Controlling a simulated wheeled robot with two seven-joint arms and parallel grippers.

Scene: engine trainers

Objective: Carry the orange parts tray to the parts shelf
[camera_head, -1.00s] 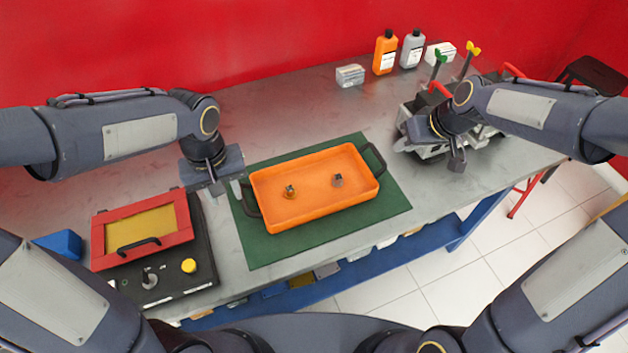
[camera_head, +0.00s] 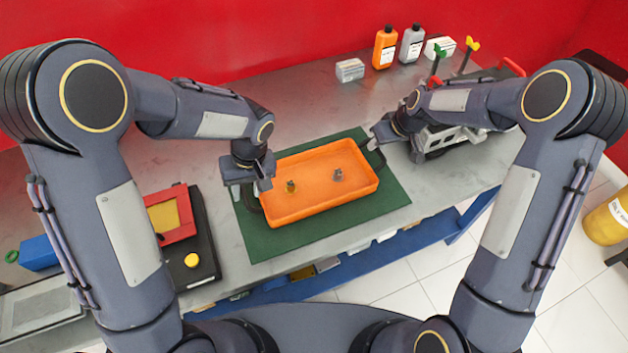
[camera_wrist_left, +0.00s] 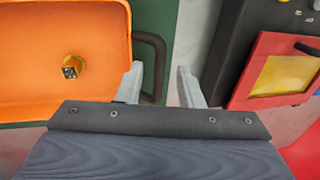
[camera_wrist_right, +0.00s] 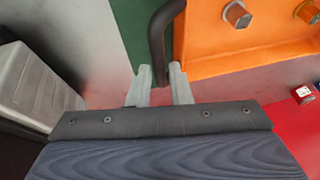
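The orange parts tray (camera_head: 310,207) lies on the green mat (camera_head: 290,240) on the metal bench, with two small fittings inside and a dark handle at each end. My left gripper (camera_head: 264,186) is over the tray's left end. In the left wrist view its open fingers (camera_wrist_left: 160,85) show the left handle (camera_wrist_left: 158,55) between them, closer to one finger. My right gripper (camera_head: 378,142) is at the right end. In the right wrist view its open fingers (camera_wrist_right: 160,85) stand either side of the right handle (camera_wrist_right: 157,45).
A black control box (camera_head: 200,245) with a red-framed lid stands left of the mat. A grey machine (camera_head: 440,140) stands right of the tray. Bottles (camera_head: 385,48) and a small box (camera_head: 350,70) are at the back. A yellow drum (camera_head: 608,218) stands at far right.

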